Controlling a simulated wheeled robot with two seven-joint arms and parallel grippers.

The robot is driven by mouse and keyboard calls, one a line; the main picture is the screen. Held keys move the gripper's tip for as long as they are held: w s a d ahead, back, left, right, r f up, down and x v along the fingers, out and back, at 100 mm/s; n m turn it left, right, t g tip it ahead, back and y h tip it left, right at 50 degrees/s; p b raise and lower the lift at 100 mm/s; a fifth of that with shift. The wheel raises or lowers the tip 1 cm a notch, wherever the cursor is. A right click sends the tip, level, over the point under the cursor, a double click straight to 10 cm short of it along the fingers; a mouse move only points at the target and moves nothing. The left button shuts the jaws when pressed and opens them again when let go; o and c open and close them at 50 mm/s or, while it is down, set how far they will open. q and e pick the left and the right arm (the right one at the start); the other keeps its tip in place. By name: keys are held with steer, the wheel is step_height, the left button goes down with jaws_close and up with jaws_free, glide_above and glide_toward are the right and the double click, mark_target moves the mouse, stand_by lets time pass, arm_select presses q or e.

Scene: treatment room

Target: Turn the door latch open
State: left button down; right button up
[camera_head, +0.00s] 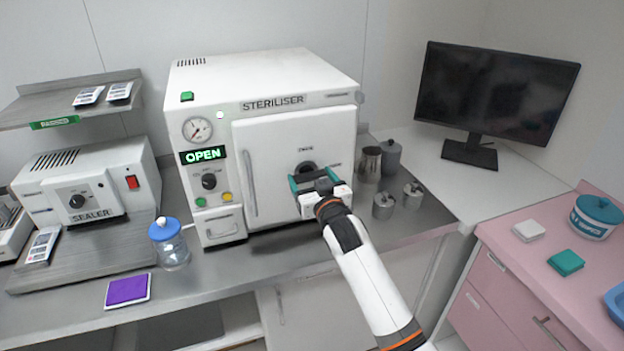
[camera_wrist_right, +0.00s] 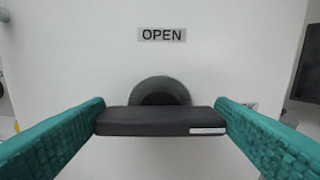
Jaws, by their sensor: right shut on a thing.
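The steriliser (camera_head: 265,85) is a white box on the steel counter, with a closed-looking front door (camera_head: 270,140). The black door latch shows in the right wrist view (camera_wrist_right: 160,121) as a horizontal bar in front of a round black hub (camera_wrist_right: 160,92). A label reading OPEN (camera_wrist_right: 162,34) is above it. My right gripper (camera_head: 318,182) is at the door, and its teal fingers are shut on the two ends of the latch bar. In the head view the gripper hides most of the latch. The green display (camera_head: 203,155) reads OPEN. My left gripper is not in view.
A blue-lidded jar (camera_head: 170,245) and a purple pad (camera_head: 128,290) are left on the counter. Steel canisters (camera_head: 384,205) stand close to the right of my gripper. A sealer (camera_head: 88,190) is at far left, a monitor (camera_head: 497,95) at back right.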

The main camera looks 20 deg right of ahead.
steer(key=n+p, duration=0.1)
steer(key=n, duration=0.3)
steer(key=n+p, duration=0.1)
steer(key=n, duration=0.3)
steer(key=shift+a+n, duration=0.15)
steer(key=shift+n, duration=0.25)
steer(key=n+p, duration=0.1)
steer(key=n, duration=0.3)
steer(key=shift+f, duration=0.15)
steer(key=shift+f+n+p, duration=0.15)
steer(key=shift+n+p, duration=0.45)
steer(key=shift+n, duration=1.9)
